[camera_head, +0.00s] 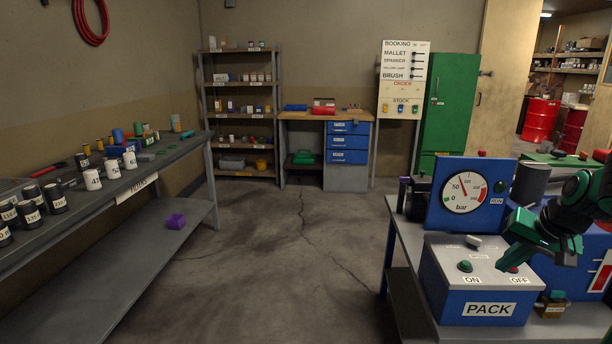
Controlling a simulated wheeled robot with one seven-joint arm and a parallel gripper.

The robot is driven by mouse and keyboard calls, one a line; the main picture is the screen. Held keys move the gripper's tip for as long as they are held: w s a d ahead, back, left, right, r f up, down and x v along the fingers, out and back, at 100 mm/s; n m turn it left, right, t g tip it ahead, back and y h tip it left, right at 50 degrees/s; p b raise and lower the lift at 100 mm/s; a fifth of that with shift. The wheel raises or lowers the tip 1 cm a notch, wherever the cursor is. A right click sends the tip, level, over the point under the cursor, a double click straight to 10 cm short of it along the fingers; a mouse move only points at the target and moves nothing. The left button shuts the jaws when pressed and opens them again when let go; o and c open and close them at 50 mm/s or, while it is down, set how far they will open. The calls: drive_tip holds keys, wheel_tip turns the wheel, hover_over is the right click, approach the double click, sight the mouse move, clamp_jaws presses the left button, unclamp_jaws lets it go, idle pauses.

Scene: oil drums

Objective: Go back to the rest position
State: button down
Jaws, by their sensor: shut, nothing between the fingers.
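My gripper (516,267) is at the right, at the end of my green and black arm. It is shut and empty. Its tip is over the right part of the blue and grey PACK box (488,309), by the red OFF button (512,269). I cannot tell whether the tip touches the button. The green ON button (465,266) is to the left of it, with a grey lever (473,241) behind. A blue gauge panel (467,198) marked bar stands behind the box, with its red needle near the top of the dial.
A long grey bench (150,181) with labelled cans runs along the left. Shelves (243,112), a workbench (297,115) and a green cabinet (449,106) stand at the back. Red drums (540,120) are beyond the doorway. The middle floor is clear.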

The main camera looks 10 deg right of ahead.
drive_tip(key=s+a+n+g, duration=0.1)
drive_tip(key=s+a+g, duration=0.1)
drive_tip(key=s+a, duration=0.4)
drive_tip(key=s+a+f+n+g, duration=0.1)
drive_tip(key=s+a+g, duration=0.2)
drive_tip(key=s+a, duration=0.4)
drive_tip(key=s, duration=0.6)
drive_tip(key=shift+s+y, duration=0.3)
drive_tip(key=shift+a, duration=0.1)
drive_tip(key=shift+w+f+g, duration=0.3)
drive_tip(key=shift+w, duration=0.35)
